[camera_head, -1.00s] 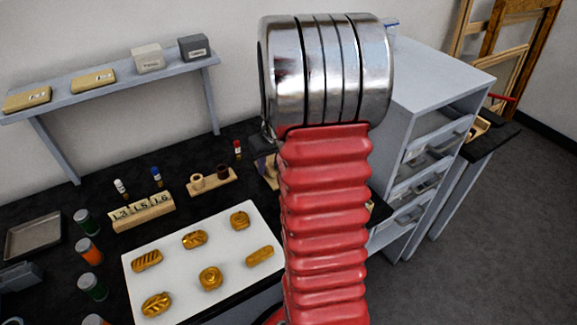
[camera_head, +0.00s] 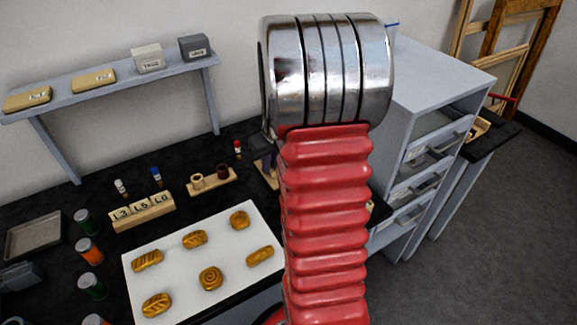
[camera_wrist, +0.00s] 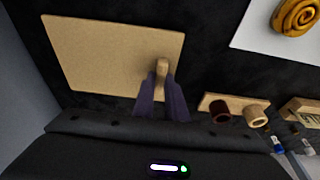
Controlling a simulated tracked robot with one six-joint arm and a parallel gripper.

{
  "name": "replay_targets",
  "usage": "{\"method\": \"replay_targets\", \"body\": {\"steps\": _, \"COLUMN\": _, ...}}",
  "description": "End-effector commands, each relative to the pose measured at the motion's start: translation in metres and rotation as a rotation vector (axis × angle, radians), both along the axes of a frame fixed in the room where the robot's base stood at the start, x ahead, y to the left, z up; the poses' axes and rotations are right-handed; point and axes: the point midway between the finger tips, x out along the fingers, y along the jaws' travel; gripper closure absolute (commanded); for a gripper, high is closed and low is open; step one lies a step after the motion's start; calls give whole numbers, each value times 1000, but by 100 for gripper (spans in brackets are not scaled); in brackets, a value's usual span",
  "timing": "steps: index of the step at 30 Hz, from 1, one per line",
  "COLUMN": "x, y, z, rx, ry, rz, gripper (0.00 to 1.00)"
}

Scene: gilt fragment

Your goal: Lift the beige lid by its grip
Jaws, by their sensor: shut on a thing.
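In the wrist view the beige lid (camera_wrist: 95,60) is a flat rectangular board at the upper left, over a dark surface. Its small wooden grip (camera_wrist: 162,68) stands near the lid's right edge. My gripper (camera_wrist: 162,84) has its two purple fingers on either side of the grip and is shut on it. In the head view my red arm and metal joint hide most of the lid. Only a small beige part (camera_head: 270,174) shows left of the arm, below a dark part of my gripper (camera_head: 264,155). Whether the lid is clear of the surface I cannot tell.
A wooden holder (camera_head: 218,182) with two round pieces stands left of the arm. A white board (camera_head: 222,256) carries several golden pieces. Bottles and a lettered block (camera_head: 143,212) stand further left. A grey drawer cabinet (camera_head: 408,130) is on the right, a wall shelf (camera_head: 125,84) above.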

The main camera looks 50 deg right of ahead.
Motion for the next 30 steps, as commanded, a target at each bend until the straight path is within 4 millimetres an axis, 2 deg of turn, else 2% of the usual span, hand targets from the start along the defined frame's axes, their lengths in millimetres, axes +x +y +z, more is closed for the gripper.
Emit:
{"method": "replay_targets", "body": {"steps": 11, "x": 0, "y": -1, "z": 7, "rx": -1, "ry": -2, "rz": 0, "gripper": 100}}
{"method": "replay_targets", "body": {"steps": 17, "x": 1, "y": -1, "z": 32, "rx": -3, "ry": -3, "rz": 0, "gripper": 100}}
{"method": "replay_targets", "body": {"steps": 24, "x": 0, "y": -1, "z": 74, "rx": -2, "ry": -3, "rz": 0, "gripper": 100}}
{"method": "replay_targets", "body": {"steps": 30, "x": 0, "y": 0, "z": 97, "rx": -1, "ry": -1, "rz": -1, "gripper": 100}}
